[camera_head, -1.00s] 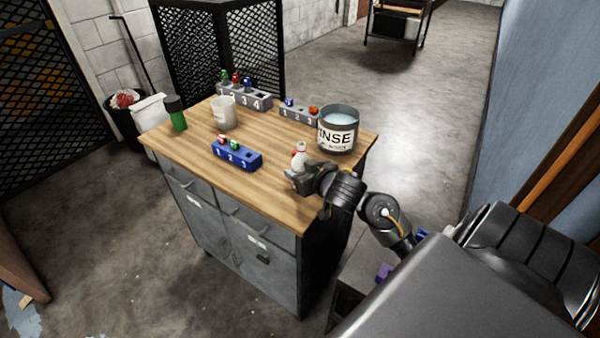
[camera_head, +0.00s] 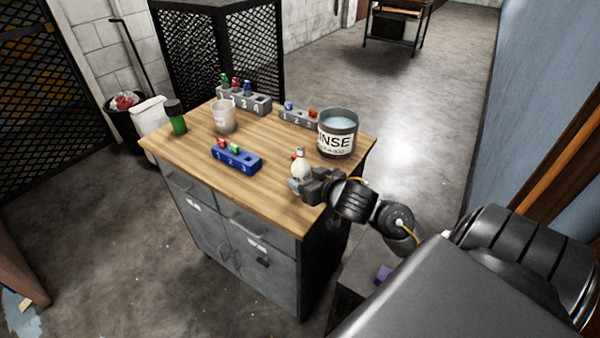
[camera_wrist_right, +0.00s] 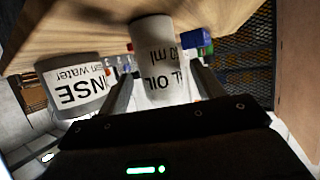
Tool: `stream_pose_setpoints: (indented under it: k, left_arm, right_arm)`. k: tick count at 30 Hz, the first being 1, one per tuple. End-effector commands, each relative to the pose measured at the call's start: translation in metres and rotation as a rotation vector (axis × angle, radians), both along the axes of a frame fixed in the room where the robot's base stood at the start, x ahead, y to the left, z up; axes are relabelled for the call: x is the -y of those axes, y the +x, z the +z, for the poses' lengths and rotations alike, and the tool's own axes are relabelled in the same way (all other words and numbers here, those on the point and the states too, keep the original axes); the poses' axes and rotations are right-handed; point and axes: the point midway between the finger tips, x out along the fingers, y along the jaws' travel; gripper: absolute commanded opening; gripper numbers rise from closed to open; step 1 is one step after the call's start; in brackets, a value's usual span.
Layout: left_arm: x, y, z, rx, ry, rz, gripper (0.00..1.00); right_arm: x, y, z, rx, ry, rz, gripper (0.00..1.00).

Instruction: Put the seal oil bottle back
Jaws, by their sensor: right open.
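The seal oil bottle (camera_head: 300,165) is white with a reddish tip and stands on the wooden bench top near its front right edge. In the right wrist view the bottle (camera_wrist_right: 158,65) shows its oil label, upside down, between my two fingers. My right gripper (camera_head: 300,184) is open at the bottle, its fingers (camera_wrist_right: 160,92) on either side of it. I cannot tell whether a finger touches it. My left gripper is not in view.
The rinse water pot (camera_head: 338,140) stands close behind the bottle, and also shows in the wrist view (camera_wrist_right: 78,88). A blue numbered rack (camera_head: 237,157), a pale cup (camera_head: 224,117), a green bottle (camera_head: 176,118) and grey numbered racks (camera_head: 243,100) stand on the bench (camera_head: 190,155).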

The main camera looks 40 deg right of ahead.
Motion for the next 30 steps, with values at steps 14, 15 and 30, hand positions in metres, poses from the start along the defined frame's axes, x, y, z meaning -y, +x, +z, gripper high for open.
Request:
stream_pose_setpoints:
  k: [14,15,30]
  left_arm:
    - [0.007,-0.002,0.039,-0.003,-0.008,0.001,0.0]
    - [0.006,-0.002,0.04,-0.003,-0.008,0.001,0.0]
    - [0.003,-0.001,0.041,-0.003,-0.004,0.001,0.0]
  right_arm:
    - [-0.008,-0.071,0.033,-0.004,0.005,0.0,0.67]
    - [-0.008,-0.073,0.033,-0.003,0.003,0.0,0.67]
    - [-0.008,-0.076,0.031,-0.001,0.0,0.0,0.67]
